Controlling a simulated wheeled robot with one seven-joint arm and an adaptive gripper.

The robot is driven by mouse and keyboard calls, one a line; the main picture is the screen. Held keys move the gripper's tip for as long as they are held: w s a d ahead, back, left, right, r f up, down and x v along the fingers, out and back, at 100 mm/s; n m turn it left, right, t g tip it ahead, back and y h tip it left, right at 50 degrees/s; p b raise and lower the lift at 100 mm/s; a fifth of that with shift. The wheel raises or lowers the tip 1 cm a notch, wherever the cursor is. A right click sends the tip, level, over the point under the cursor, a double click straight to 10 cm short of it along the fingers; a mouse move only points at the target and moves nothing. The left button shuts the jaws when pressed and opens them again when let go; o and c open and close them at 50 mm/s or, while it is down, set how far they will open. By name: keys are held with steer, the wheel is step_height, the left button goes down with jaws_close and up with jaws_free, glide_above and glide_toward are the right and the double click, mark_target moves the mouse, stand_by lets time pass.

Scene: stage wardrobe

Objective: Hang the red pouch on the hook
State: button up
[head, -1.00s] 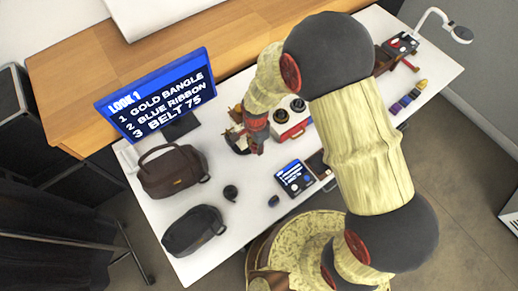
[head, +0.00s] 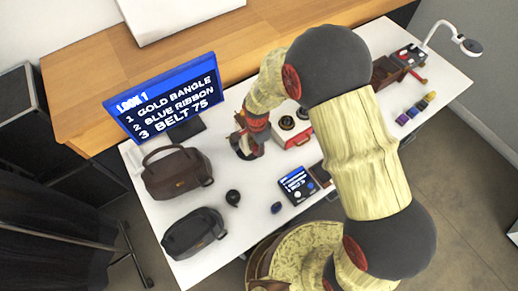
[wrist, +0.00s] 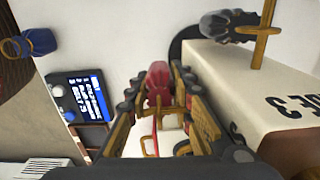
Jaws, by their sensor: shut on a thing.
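My gripper (wrist: 155,108) shows in the wrist view with its two fingers around a small red pouch (wrist: 158,84). It is shut on the pouch, whose body shows between the fingertips. A thin red and gold loop hangs near it, between the fingers. In the head view my gripper (head: 246,143) is low over the white table, just left of a red and white box; the pouch is too small to make out there. A gold cross-shaped piece (wrist: 264,34) stands at the box in the wrist view; I cannot tell whether it is the hook.
The white table (head: 150,215) holds two dark bags (head: 178,172) at left and a blue screen (head: 172,98) behind. The red and white box (head: 292,133) has black round tops. A small tablet (head: 297,184) lies in front. A lamp (head: 470,46) stands at far right.

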steer(key=shift+w+a+f, duration=0.15)
steer(key=shift+a+f, duration=0.1)
steer(key=o, duration=1.1)
steer(key=shift+o, duration=0.2)
steer(key=shift+r, duration=0.1)
steer(key=shift+w+a+r, duration=0.1)
steer(key=shift+w+r, duration=0.05)
steer(key=shift+r, duration=0.15)
steer(key=r, duration=0.7)
steer(key=shift+w+r, duration=0.2)
steer(key=shift+s+r, duration=0.2)
steer(key=shift+r, duration=0.25)
steer(key=shift+d, duration=0.2)
